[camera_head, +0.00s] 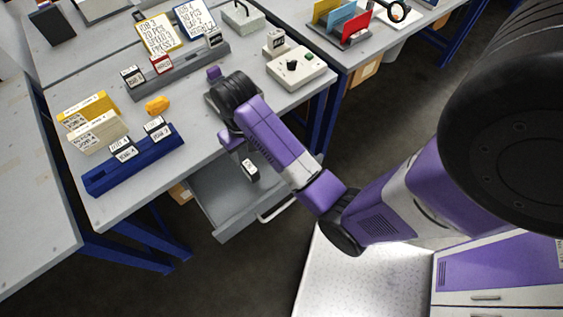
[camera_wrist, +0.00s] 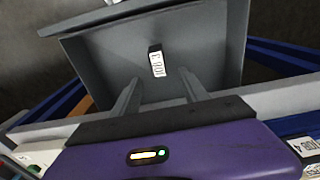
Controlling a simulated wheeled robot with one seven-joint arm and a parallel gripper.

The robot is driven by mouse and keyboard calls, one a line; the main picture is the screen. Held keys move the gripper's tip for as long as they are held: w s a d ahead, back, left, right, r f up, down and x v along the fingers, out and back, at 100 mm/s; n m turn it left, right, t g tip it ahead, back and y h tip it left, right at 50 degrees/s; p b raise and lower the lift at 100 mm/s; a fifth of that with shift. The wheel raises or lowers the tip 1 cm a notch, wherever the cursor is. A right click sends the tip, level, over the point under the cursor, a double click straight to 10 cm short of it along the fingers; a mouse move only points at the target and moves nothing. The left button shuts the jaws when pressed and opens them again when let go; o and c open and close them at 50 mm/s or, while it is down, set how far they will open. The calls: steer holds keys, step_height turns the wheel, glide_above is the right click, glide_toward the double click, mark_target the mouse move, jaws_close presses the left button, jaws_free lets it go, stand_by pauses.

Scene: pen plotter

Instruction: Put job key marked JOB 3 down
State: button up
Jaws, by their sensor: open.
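The job key marked JOB 3 (camera_wrist: 156,63) is a small black block with a white label. It lies inside the open grey drawer (camera_wrist: 100,60) in the wrist view, and it also shows in the head view (camera_head: 250,170). My gripper (camera_wrist: 160,82) is open, its two grey fingers apart and pointing down into the drawer. The key sits beyond the fingertips, roughly in line with the gap between them, and looks free of both. In the head view my arm hides part of the drawer (camera_head: 217,208), and the fingertips are hard to make out.
A blue rack (camera_head: 100,184) with labelled keys stands on the grey table's left part. A grey rail (camera_head: 180,80) with more blocks stands behind it. A yellow object (camera_head: 157,104) and a control box (camera_head: 297,70) are nearby. The drawer's pull handle (camera_head: 277,210) faces outward.

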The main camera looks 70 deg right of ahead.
steer(key=s+a+f+n+t+h, duration=0.2)
steer(key=s+a+f+n+t, duration=0.1)
steer(key=s+a+t, duration=0.65)
steer(key=s+a+r+n+t+y, duration=0.1)
steer(key=s+a+r, duration=0.3)
steer(key=r, duration=0.7)
steer(key=s+a+r+n+t+y, duration=0.1)
steer(key=s+a+r+t, duration=0.3)
steer(key=r, duration=0.7)
steer(key=shift+s+a+n, duration=0.35)
steer(key=shift+s+n, duration=0.15)
steer(key=shift+n, duration=0.3)
